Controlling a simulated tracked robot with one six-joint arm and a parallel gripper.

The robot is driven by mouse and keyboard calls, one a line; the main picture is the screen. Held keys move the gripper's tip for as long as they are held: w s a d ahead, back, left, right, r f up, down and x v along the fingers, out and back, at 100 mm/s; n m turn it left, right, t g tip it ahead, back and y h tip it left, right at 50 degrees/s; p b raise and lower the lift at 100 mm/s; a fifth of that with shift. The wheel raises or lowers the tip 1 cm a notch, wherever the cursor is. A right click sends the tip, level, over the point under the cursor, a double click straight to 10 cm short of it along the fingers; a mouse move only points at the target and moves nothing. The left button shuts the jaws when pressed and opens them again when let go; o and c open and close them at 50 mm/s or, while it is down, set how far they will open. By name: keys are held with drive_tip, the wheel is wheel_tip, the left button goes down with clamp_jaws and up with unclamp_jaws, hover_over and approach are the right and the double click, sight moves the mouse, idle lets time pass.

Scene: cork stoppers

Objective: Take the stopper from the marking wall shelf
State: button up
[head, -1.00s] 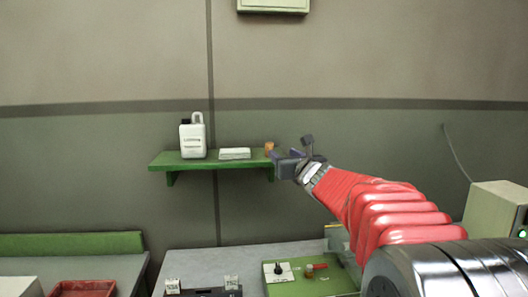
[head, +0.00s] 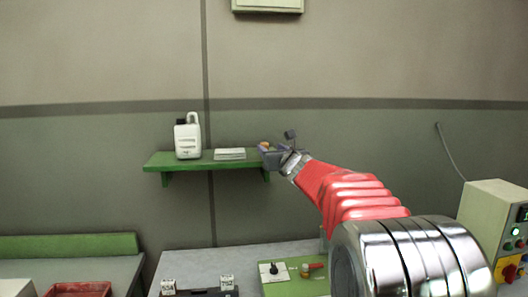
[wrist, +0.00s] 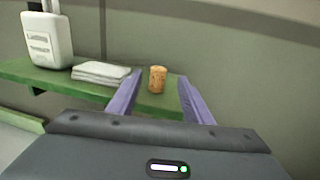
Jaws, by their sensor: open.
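The cork stopper (wrist: 158,79) stands upright near the right end of the green wall shelf (wrist: 62,85). In the wrist view it shows between and a little beyond the two purple fingers of my gripper (wrist: 160,95), which are apart with nothing held. In the head view my gripper (head: 270,156) is at the right end of the shelf (head: 200,160), and the stopper (head: 264,145) shows only in small part, mostly hidden behind it. I cannot tell whether any finger touches the stopper.
A white jug (head: 188,138) and a white stack of cloth or paper (head: 230,154) stand on the shelf left of the stopper. Below are a grey table (head: 230,255) and a green panel with a knob (head: 292,275). A control box (head: 495,230) stands at the right.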

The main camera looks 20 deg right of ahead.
sight(266, 146)
drive_tip(key=shift+w, duration=1)
drive_tip(key=shift+w+f, duration=0.1)
drive_tip(key=shift+w, duration=2.5)
drive_tip(key=shift+c, duration=0.4)
drive_tip(key=c, duration=1)
